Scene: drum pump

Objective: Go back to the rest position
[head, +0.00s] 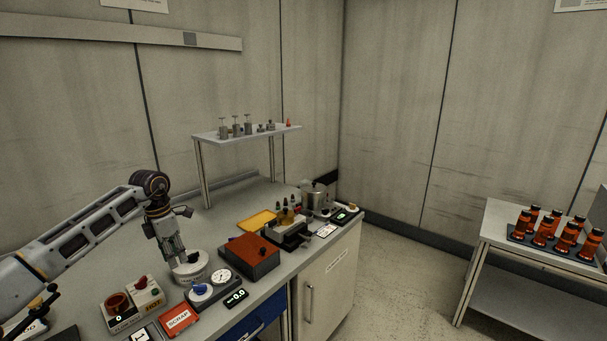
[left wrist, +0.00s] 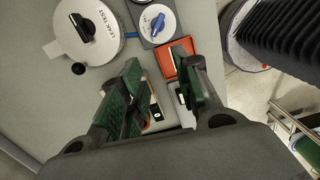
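My left arm comes in from the left in the head view, with its gripper (head: 174,256) pointing down by the white round leak test unit (head: 192,268). In the left wrist view the two green-padded fingers of the left gripper (left wrist: 160,82) stand apart with nothing between them. The leak test unit (left wrist: 88,30), with its black knob, lies beyond the fingertips there, apart from them. My right gripper shows in neither view.
The bench holds a red-brown box (head: 250,257), a red SCRAP bin (head: 179,319), a blue-knobbed gauge unit (head: 204,289) and a yellow tray (head: 257,221). A raised shelf (head: 240,134) stands behind. A side table (head: 497,224) at right carries several orange bottles. Floor between is clear.

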